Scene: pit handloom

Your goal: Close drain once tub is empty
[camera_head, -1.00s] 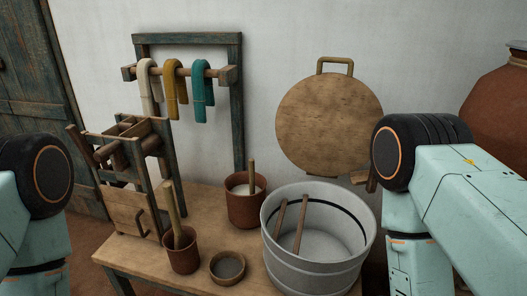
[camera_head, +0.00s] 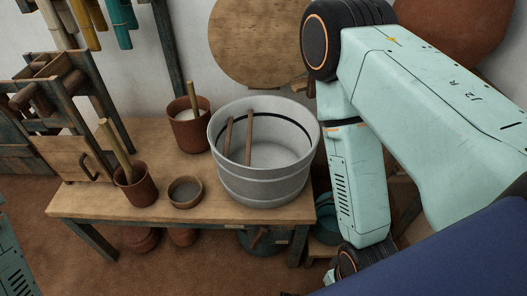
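The tub (camera_head: 262,185) is a round grey metal vessel at the right end of the wooden table. Two wooden sticks (camera_head: 249,138) lean inside it. Its inside looks pale grey, and I cannot tell whether a shallow layer of liquid covers the bottom. My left gripper is also out of view.
Teal vessels (camera_head: 326,232) and brown pots (camera_head: 140,239) stand underneath. A round board (camera_head: 257,45) hangs behind.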

